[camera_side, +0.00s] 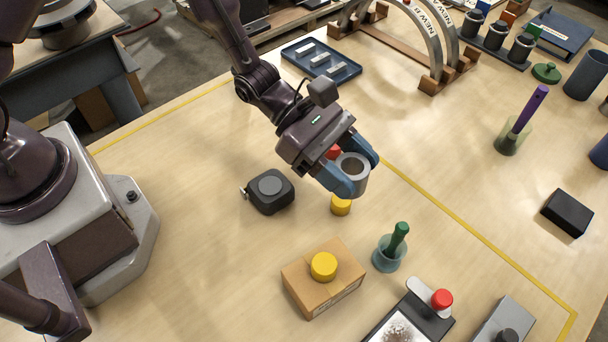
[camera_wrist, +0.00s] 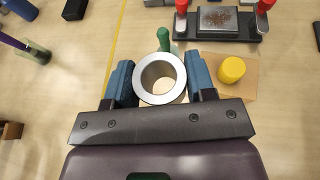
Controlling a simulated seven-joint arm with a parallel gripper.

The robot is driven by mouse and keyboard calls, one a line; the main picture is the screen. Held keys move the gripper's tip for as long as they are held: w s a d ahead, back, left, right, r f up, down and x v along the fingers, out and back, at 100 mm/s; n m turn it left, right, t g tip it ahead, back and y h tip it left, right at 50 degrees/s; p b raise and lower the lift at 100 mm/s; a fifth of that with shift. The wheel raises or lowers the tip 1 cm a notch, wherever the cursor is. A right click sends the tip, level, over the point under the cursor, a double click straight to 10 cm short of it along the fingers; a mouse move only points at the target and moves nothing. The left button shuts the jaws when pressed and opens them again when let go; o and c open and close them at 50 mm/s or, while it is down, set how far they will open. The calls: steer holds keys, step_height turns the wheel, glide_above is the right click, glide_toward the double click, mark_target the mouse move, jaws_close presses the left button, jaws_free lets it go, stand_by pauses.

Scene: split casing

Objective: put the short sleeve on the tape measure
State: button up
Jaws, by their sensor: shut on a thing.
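My gripper (camera_side: 349,179) is shut on the short sleeve (camera_side: 354,168), a grey metal ring with an open bore. The sleeve is held above the table, one blue finger on each side. In the wrist view the sleeve (camera_wrist: 159,77) sits between the two blue fingers of my gripper (camera_wrist: 160,84), and its round hole faces the camera. The tape measure (camera_side: 269,191) is a black rounded case with a grey disc on top. It lies on the table to the left of my gripper in the side view, apart from the sleeve. I do not see it in the wrist view.
A yellow cylinder (camera_side: 341,205) stands below my gripper. A cardboard box (camera_side: 322,290) with a yellow disc (camera_side: 323,266) on it is nearer the camera. A cup with a green pestle (camera_side: 397,240) stands beside it. A blue tray (camera_side: 321,62) lies behind. The table left of the tape measure is clear.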

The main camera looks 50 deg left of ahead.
steer(key=w+a+n+t, duration=0.1)
steer(key=w+a, duration=0.1)
steer(key=a, duration=0.3)
steer(key=m+g, duration=0.1)
glide_above(268, 186)
step_height(268, 186, down, 5)
steer(key=shift+r, duration=0.15)
steer(key=shift+f, duration=2.25)
steer(key=shift+f, duration=0.15)
steer(key=o, duration=1.1)
steer(key=shift+o, duration=0.2)
